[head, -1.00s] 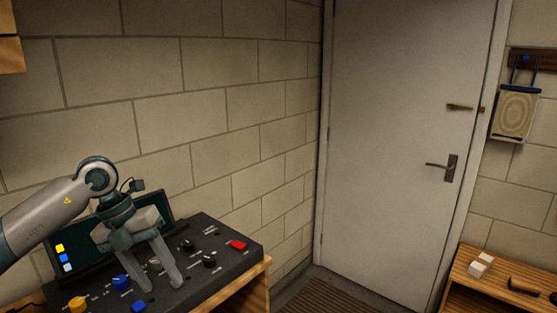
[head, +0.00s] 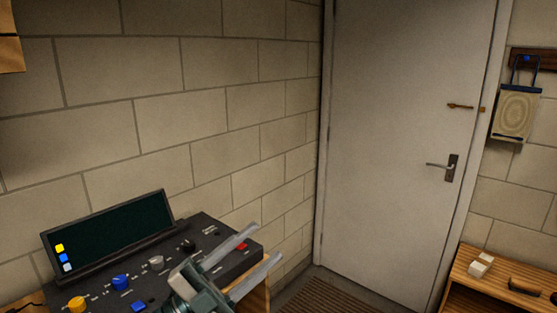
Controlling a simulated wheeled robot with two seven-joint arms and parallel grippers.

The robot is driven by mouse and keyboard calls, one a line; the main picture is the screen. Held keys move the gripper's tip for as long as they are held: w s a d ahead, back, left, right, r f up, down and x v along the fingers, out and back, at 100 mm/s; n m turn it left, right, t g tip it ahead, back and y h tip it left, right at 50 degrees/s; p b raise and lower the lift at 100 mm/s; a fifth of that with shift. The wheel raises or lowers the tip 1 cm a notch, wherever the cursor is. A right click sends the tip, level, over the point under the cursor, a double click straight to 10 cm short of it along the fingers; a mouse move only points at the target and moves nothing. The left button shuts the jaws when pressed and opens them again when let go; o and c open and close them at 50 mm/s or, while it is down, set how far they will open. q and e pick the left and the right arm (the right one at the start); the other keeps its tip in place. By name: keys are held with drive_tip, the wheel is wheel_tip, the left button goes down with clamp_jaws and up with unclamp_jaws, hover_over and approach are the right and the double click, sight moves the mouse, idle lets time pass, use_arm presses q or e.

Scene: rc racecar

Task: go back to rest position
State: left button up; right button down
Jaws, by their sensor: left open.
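My left gripper (head: 262,252) is at the bottom middle of the head view, in front of the right part of the dark control panel (head: 215,228). Its two fingers point up and to the right, spread apart with nothing between them. It hides part of the panel's right side and partly covers the red button (head: 242,246). My right gripper is not in view.
The panel has a dark screen (head: 110,232), a yellow knob (head: 77,304), a blue knob (head: 121,282) and a blue button (head: 138,306). It stands on a wooden table (head: 257,299). A closed white door (head: 400,140) and a low wooden shelf (head: 490,265) are to the right.

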use_arm(q)
drive_tip(key=w+a+f+n+t+y, duration=0.3)
drive_tip(key=a+f+n+t+y, duration=0.7)
drive_tip(key=n+y, duration=0.5)
drive_tip(key=s+a+f+n+g+y, duration=0.2)
drive_tip(key=a+f+n+g+y, duration=0.1)
drive_tip(key=f, duration=0.4)
drive_tip(key=s+a+f+n+g+y, duration=0.2)
drive_tip(key=s+a+f+n+g, duration=0.1)
drive_tip(key=f, duration=0.4)
drive_tip(key=s+a+f+n+g, duration=0.1)
drive_tip(key=s+f+g, duration=0.5)
drive_tip(key=s+f, duration=0.65)
drive_tip(key=s+a+f+n+g, duration=0.1)
drive_tip(key=s+f+g, duration=0.65)
drive_tip(key=s, duration=0.85)
drive_tip(key=s+a+f+x, duration=0.1)
drive_tip(key=s+x, duration=0.2)
drive_tip(key=x, duration=1.1)
drive_tip(key=s+a+x, duration=0.1)
drive_tip(key=s+x, duration=0.1)
drive_tip(key=x, duration=1.2)
drive_tip(key=s+a+f, duration=0.3)
drive_tip(key=s+f, duration=1.4)
drive_tip(key=shift+f+y, duration=0.2)
drive_tip(key=shift+y, duration=0.2)
